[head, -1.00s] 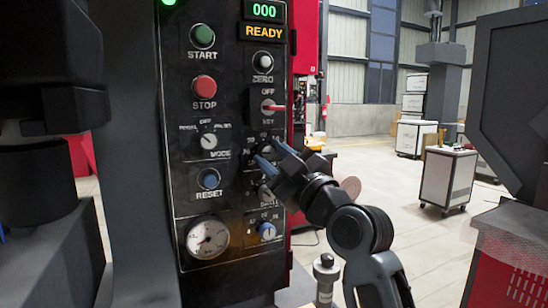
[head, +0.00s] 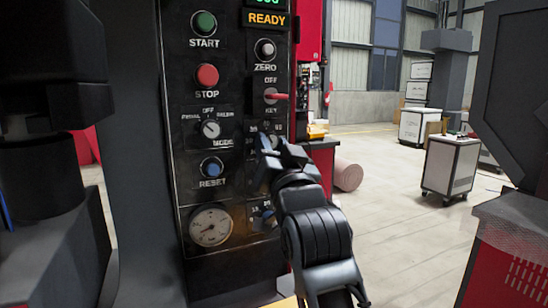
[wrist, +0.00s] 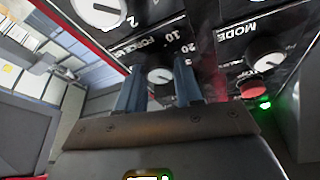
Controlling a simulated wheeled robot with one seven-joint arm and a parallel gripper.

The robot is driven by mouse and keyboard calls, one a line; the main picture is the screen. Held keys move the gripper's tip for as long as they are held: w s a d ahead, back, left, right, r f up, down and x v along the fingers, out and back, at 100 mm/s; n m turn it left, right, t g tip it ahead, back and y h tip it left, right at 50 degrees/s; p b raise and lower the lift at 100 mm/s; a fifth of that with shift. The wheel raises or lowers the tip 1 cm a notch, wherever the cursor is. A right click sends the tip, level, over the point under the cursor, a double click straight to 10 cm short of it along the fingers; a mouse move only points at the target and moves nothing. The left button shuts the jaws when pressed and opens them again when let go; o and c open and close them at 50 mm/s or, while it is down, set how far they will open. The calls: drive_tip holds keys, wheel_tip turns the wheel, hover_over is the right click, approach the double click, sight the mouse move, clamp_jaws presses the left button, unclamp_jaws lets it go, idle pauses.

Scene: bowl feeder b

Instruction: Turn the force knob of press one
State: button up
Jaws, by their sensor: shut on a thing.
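The force knob (wrist: 159,76) is a small pale round knob under a FORCE label with 10 and 20 marks, seen in the wrist view. My gripper (wrist: 158,88) has its two blue-grey fingers on either side of this knob and is shut on it. In the head view my gripper (head: 268,146) reaches the right column of the black control panel (head: 180,170), below the key switch (head: 270,96).
The panel also carries a green START button (head: 205,22), a red STOP button (head: 207,75), a mode knob (head: 210,129), a blue RESET button (head: 211,167) and a gauge (head: 211,226). Open floor lies right.

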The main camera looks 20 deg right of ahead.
drive_tip(key=shift+a+m+g+h+b, duration=0.1)
drive_tip(key=shift+m+g+h+b, duration=0.45)
drive_tip(key=shift+m+b, duration=1.1)
drive_tip(key=shift+a+m+g+h+b, duration=0.1)
drive_tip(key=shift+m+g+h+b, duration=0.45)
drive_tip(key=shift+m+b, duration=1.1)
drive_tip(key=shift+m+p, duration=0.3)
drive_tip(key=shift+m, duration=0.2)
drive_tip(key=o, duration=1)
drive_tip(key=shift+r, duration=0.1)
drive_tip(key=shift+o, duration=0.2)
drive_tip(key=shift+s, duration=0.1)
drive_tip(key=b+v, duration=0.1)
drive_tip(key=v, duration=0.6)
drive_tip(key=shift+s+f, duration=0.25)
drive_tip(key=shift+f, duration=0.05)
drive_tip(key=shift+s+a, duration=0.1)
drive_tip(key=shift+a, duration=0.05)
